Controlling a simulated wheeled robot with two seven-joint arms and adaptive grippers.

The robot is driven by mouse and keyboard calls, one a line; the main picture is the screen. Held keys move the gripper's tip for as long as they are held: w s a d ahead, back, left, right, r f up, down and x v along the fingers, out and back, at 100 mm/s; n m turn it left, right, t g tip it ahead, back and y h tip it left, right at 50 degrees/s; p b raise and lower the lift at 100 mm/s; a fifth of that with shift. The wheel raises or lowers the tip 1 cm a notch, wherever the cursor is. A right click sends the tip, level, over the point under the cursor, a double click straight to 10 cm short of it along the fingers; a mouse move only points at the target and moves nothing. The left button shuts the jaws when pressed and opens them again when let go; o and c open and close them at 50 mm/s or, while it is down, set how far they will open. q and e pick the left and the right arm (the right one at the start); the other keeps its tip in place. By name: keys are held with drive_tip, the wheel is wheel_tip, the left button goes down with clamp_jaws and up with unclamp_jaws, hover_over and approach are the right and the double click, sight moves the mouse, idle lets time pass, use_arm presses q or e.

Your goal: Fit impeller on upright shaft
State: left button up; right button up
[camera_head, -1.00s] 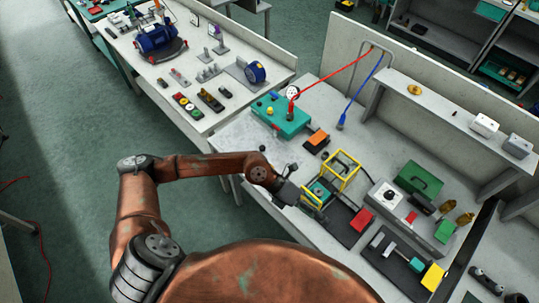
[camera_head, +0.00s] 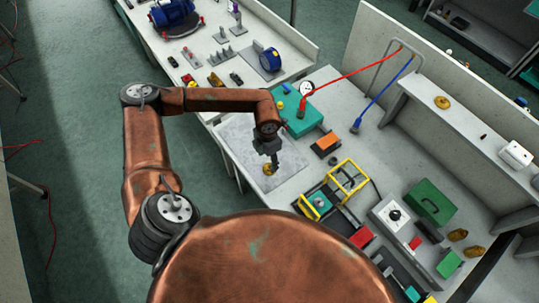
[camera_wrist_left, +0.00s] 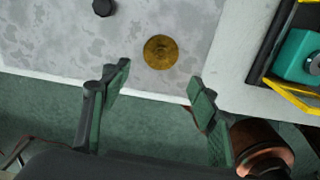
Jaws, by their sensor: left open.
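A round brass disc, likely the impeller, lies flat on a mottled grey plate and shows in the left wrist view (camera_wrist_left: 161,52). In the head view the disc (camera_head: 268,170) is partly covered by my left gripper (camera_head: 272,160). In the left wrist view my left gripper (camera_wrist_left: 159,88) is open and empty, its two green-padded fingers spread wide. The disc is ahead of the fingertips and not between them. A teal block (camera_head: 318,201) with a short grey upright part, perhaps the shaft, sits by a yellow frame. The block also shows in the wrist view (camera_wrist_left: 296,58). My right gripper is not in view.
A teal box (camera_head: 298,116) with red and blue hoses nearby stands behind the plate. An orange block (camera_head: 326,143) and a yellow wire cage (camera_head: 347,178) stand to the right. A second brass disc (camera_head: 442,102) lies on the raised shelf. The plate's front edge is close.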

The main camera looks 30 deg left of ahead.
sight(269, 168)
use_arm(q)
drive_tip(key=shift+w+d+f, duration=0.15)
drive_tip(key=shift+d+f, duration=0.05)
drive_tip(key=shift+f, duration=0.2)
drive_tip(key=shift+w+f+b, duration=0.5)
drive_tip(key=shift+w+f, duration=0.15)
drive_tip(key=shift+f, duration=0.25)
drive_tip(key=shift+s+f+b, duration=0.4)
drive_tip(key=shift+f+b, duration=0.05)
drive_tip(key=shift+f, duration=0.2)
drive_tip(key=shift+w+f, duration=0.15)
drive_tip(key=shift+f, duration=0.35)
drive_tip(key=shift+b, duration=0.35)
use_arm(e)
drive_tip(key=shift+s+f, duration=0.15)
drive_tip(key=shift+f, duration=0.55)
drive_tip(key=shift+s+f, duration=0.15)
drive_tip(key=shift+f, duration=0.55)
use_arm(q)
drive_tip(key=shift+f, duration=0.15)
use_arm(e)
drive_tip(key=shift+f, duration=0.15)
